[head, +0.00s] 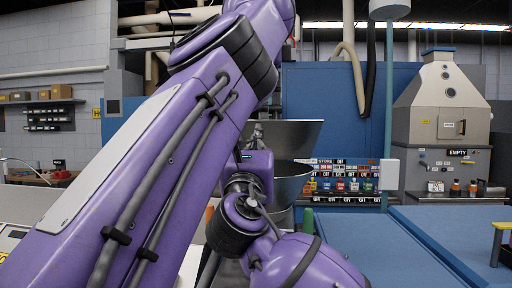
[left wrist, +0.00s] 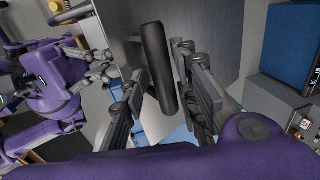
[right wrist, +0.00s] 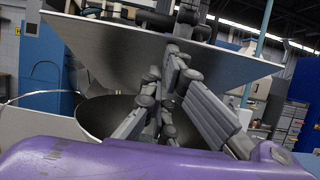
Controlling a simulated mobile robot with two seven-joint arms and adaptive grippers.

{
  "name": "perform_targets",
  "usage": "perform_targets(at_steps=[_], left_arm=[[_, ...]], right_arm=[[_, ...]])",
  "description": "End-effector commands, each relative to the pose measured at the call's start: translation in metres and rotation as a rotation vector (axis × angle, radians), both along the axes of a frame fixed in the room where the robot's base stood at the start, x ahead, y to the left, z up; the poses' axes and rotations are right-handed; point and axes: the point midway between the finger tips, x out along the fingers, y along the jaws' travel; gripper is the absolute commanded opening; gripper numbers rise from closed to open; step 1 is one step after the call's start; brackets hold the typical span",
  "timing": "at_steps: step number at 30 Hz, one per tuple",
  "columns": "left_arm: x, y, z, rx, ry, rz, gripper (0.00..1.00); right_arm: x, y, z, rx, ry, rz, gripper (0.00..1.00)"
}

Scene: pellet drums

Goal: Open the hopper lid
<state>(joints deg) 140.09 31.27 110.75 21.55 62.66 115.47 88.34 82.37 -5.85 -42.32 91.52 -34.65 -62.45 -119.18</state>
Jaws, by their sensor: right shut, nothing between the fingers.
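The grey metal hopper (head: 290,188) shows partly behind my left arm in the head view. Its lid (head: 292,138) is raised at an angle above the hopper's mouth. In the right wrist view the dark bowl (right wrist: 97,118) lies below the lid's underside (right wrist: 120,58). My left gripper (head: 257,132) is small and partly hidden in the head view. In the left wrist view its open fingers (left wrist: 157,75) stand on either side of a black bar handle (left wrist: 153,45) on a grey panel. My right gripper (right wrist: 166,76) is shut and empty, between lid and bowl.
Blue-topped surfaces (head: 365,240) fill the lower right. A grey machine marked EMPTY (head: 442,105) stands at the back right. A rack of coloured bins (head: 345,183) is behind the hopper. My left arm blocks much of the head view.

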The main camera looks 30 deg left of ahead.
Motion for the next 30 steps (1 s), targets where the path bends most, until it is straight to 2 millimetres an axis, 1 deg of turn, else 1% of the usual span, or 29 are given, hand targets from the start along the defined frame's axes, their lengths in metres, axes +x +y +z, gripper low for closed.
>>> perform_targets(at_steps=[11,14,17,20,23,26,29,30], left_arm=[[-0.002,0.001,0.006,0.012,-0.011,-0.008,0.36],[-0.002,0.004,0.01,0.053,-0.009,-0.053,0.36],[-0.003,0.012,0.018,0.147,0.005,-0.156,0.36],[-0.006,0.025,0.031,0.284,0.043,-0.306,0.36],[-0.011,0.042,0.047,0.426,0.112,-0.47,0.36],[-0.02,0.066,0.061,0.54,0.206,-0.623,0.36],[-0.034,0.101,0.066,0.599,0.317,-0.763,0.36],[-0.042,0.119,0.064,0.601,0.363,-0.816,0.36]], right_arm=[[0.0,0.0,-0.002,-0.002,0.003,-0.001,0.0],[0.0,0.0,-0.002,-0.002,0.004,-0.002,0.0],[0.0,0.0,-0.002,-0.002,0.004,-0.002,0.0],[0.0,0.0,-0.002,-0.002,0.004,-0.002,0.0],[0.0,0.0,-0.002,-0.002,0.004,-0.002,0.0],[0.0,0.0,-0.002,-0.002,0.004,-0.002,0.0],[0.0,0.0,-0.002,-0.002,0.004,-0.002,0.0],[0.0,0.0,-0.002,-0.002,0.004,-0.002,0.0]])
